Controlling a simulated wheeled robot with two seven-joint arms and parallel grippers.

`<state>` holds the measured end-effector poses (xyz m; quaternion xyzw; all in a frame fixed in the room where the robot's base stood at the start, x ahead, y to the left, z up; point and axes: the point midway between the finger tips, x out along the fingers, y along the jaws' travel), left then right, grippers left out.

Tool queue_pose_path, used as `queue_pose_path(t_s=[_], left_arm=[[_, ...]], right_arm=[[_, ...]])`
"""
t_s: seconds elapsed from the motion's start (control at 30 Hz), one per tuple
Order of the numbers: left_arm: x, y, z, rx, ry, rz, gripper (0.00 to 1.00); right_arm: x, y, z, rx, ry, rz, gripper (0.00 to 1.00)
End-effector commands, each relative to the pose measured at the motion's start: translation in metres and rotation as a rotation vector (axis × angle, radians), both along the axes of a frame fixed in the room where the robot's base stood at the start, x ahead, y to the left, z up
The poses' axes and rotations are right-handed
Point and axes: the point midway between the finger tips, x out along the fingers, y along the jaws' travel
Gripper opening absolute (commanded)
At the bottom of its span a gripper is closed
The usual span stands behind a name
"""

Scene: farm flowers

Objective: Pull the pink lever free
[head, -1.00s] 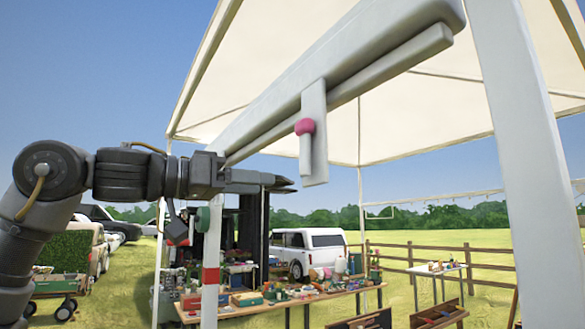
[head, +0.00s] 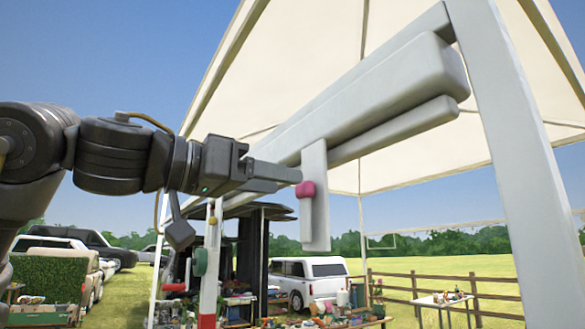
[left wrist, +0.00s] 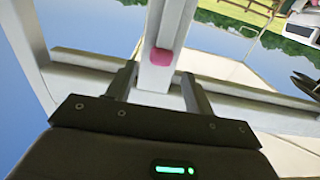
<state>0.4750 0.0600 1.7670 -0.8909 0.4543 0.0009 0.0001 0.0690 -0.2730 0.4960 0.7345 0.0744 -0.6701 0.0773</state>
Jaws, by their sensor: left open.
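The pink lever (head: 305,189) is a small rounded knob on a white upright bracket (head: 315,228) that hangs from the canopy's grey-white crossbar. My left gripper (head: 290,178) reaches in from the left, its fingertips close to the lever in the head view. In the left wrist view the pink lever (left wrist: 162,57) lies beyond and between the fingertips of the left gripper (left wrist: 160,72), which stand apart with the white bracket between them. Whether the fingers touch the bracket cannot be told. My right gripper is not in view.
A thick white post (head: 510,150) stands at the right and a thinner leg (head: 211,270) stands below my left arm. The sloping crossbar (head: 400,85) runs above the lever. A white van (head: 310,280), a goods table and a fence are farther back. Open air lies below the bracket.

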Motion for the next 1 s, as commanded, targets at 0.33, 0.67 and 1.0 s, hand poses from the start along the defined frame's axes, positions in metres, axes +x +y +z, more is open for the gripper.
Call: queue_pose_path(t_s=[0.33,0.67,1.0], left_arm=[[0.021,-0.030,0.000,0.001,0.000,0.000,0.53],[0.022,-0.031,-0.001,0.000,0.000,0.000,0.47],[0.022,-0.031,0.000,0.000,0.000,0.000,0.03]], right_arm=[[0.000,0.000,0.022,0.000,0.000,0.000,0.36],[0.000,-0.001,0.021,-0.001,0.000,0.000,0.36],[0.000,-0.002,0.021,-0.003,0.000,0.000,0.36]])
